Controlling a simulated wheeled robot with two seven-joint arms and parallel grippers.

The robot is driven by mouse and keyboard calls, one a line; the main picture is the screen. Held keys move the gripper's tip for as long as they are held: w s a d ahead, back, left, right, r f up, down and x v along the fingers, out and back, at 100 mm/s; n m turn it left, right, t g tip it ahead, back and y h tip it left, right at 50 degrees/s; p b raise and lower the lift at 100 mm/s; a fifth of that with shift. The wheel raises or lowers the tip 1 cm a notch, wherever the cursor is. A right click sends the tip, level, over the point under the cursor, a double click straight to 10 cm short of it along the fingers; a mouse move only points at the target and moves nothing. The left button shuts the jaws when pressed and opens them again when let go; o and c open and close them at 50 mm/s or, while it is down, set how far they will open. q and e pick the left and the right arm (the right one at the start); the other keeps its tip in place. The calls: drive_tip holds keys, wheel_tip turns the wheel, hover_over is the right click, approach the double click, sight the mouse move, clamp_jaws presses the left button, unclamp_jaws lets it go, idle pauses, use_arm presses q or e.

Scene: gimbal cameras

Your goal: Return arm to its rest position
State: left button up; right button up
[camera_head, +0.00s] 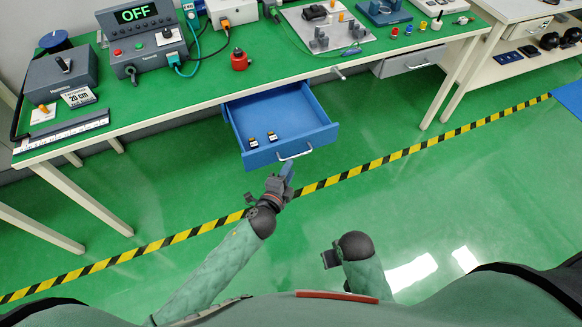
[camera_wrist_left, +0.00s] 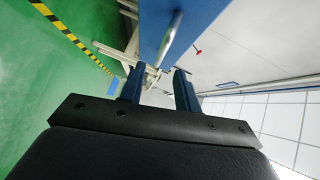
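My left arm reaches forward, and its gripper (camera_head: 288,168) is just below the handle (camera_head: 295,153) of the open blue drawer (camera_head: 285,118). In the left wrist view, the two blue fingers (camera_wrist_left: 160,80) stand apart with nothing between them. The metal handle (camera_wrist_left: 171,40) shows ahead of them on the blue drawer front, seemingly apart from the fingers. My right arm is folded near my body; its gripper (camera_head: 328,259) shows only in part, and its fingers cannot be made out.
Two small dark items (camera_head: 262,138) lie in the drawer. The green workbench (camera_head: 180,105) above carries a box with an "OFF" display (camera_head: 145,40), a red knobbed part (camera_head: 239,60) and cables. Bench legs stand left and right. The green floor before the drawer is clear, crossed by yellow-black tape (camera_head: 385,158).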

use_arm(q)
drive_tip(key=shift+a, duration=0.15)
idle(0.4)
drive_tip(key=s+a+f+n+g+y, duration=0.2)
drive_tip(key=s+a+f+n+y, duration=0.1)
drive_tip(key=a+n, duration=0.3)
drive_tip(key=s+a+f+n+g+y, duration=0.2)
drive_tip(key=s+a+f+n+y, duration=0.15)
drive_tip(key=a+n, duration=0.2)
drive_tip(key=s+a+f+n+g, duration=0.2)
drive_tip(key=s+a+n+g, duration=0.1)
drive_tip(key=s, duration=0.6)
drive_tip(key=s+a+f+n+g, duration=0.2)
drive_tip(key=s+a+n+g, duration=0.2)
drive_tip(key=s, duration=0.5)
drive_tip(key=shift+s+a+f+n+g, duration=0.15)
drive_tip(key=shift+f+n+g, duration=0.1)
drive_tip(key=shift+n+g, duration=0.6)
